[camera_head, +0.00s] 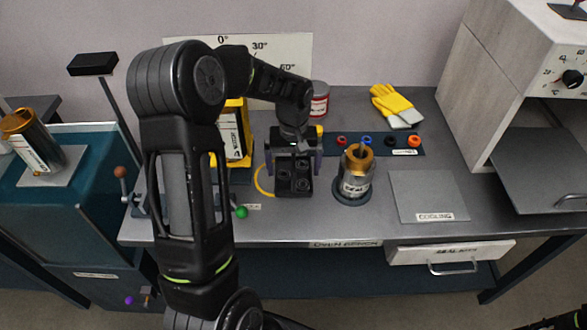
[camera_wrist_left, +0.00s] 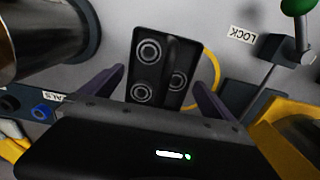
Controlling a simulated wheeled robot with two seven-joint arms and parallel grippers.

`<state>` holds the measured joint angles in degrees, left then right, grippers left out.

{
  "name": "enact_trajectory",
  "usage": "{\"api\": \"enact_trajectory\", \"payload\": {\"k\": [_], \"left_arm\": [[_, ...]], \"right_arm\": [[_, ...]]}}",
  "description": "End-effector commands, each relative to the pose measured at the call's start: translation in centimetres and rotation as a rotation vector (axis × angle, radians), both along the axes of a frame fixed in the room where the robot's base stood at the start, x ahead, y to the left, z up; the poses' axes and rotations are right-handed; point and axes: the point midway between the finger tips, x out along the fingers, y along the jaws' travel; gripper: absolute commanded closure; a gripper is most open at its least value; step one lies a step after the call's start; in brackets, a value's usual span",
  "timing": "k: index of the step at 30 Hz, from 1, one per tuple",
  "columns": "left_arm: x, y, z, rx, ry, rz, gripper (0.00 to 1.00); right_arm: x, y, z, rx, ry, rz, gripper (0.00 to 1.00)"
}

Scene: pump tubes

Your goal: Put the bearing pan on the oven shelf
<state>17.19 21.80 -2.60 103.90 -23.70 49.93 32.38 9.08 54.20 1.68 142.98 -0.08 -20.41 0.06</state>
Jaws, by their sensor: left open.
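The bearing pan (camera_head: 293,182) is a small dark rectangular tray holding round bearings, flat on the grey bench. It also shows in the left wrist view (camera_wrist_left: 141,62), with three bearing rings visible. My left gripper (camera_head: 294,160) is over the pan, pointing down. Its purple fingers are apart, one on each side of the pan's near part in the left wrist view (camera_wrist_left: 158,88); I cannot tell whether they touch it. The oven (camera_head: 480,75) stands at the right with a dial. A grey panel with a handle (camera_head: 540,160), seemingly its lowered door, sticks out. The shelf inside is not clearly visible.
A metal and brass cylinder (camera_head: 355,185) stands close right of the pan. A grey cooling plate (camera_head: 428,197) lies bare farther right. A green-knobbed lever (camera_head: 241,212) is left.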

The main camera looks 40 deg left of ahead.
Motion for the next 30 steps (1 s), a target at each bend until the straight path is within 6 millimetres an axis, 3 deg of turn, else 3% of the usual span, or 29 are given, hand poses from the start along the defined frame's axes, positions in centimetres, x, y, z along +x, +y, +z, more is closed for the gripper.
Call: {"api": "enact_trajectory", "payload": {"k": [15, 21, 30], "left_arm": [[0.1, 0.0, 9.7, 0.0, -0.004, 0.0, 0.0], [0.0, 0.0, 11.0, -0.001, -0.002, -0.001, 0.0], [0.0, 0.0, 11.0, 0.0, -0.001, 0.0, 0.0]], "right_arm": [[0.0, 0.0, -0.4, 0.0, 0.0, 0.0, 0.64], [0.0, 0.0, -0.4, 0.0, 0.0, 0.0, 0.64], [0.0, 0.0, -0.4, 0.0, 0.0, 0.0, 0.64]]}}
